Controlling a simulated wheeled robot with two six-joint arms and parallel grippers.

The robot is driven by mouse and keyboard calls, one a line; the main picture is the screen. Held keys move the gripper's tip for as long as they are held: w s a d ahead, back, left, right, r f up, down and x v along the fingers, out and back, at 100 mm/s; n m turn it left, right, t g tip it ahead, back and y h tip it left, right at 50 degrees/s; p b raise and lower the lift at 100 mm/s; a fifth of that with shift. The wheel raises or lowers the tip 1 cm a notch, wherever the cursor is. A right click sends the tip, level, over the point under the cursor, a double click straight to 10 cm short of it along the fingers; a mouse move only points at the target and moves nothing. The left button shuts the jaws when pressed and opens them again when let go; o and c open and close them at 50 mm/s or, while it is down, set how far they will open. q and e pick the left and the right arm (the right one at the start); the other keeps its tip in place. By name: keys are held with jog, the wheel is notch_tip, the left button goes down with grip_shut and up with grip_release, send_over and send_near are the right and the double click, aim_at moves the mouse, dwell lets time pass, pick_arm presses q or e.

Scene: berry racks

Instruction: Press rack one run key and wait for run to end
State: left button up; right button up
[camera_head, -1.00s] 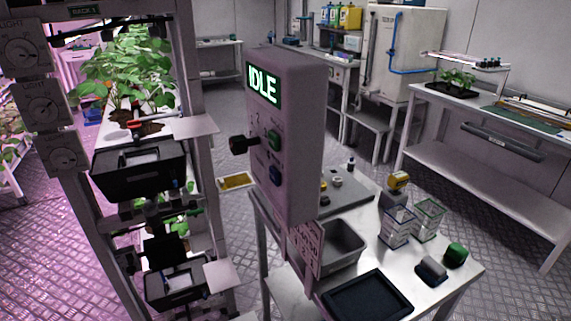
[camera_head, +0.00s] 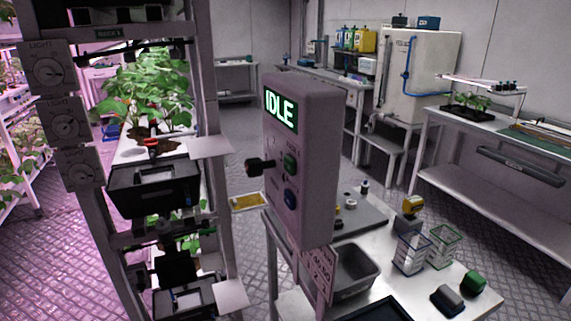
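The control box (camera_head: 308,160) stands upright in the middle, beside the rack. Its lit screen (camera_head: 280,109) reads IDLE in white on green. The small labels by the buttons are too blurred to read. Neither of my grippers is in view.
Three LIGHT dials (camera_head: 48,72) sit on the rack's left post. A white table (camera_head: 442,276) at the right holds a grey bin (camera_head: 356,268), wire-frame baskets (camera_head: 410,252) and a green item (camera_head: 474,283). A bench (camera_head: 480,187) stands farther right. Floor (camera_head: 390,185) shows clear between table and bench.

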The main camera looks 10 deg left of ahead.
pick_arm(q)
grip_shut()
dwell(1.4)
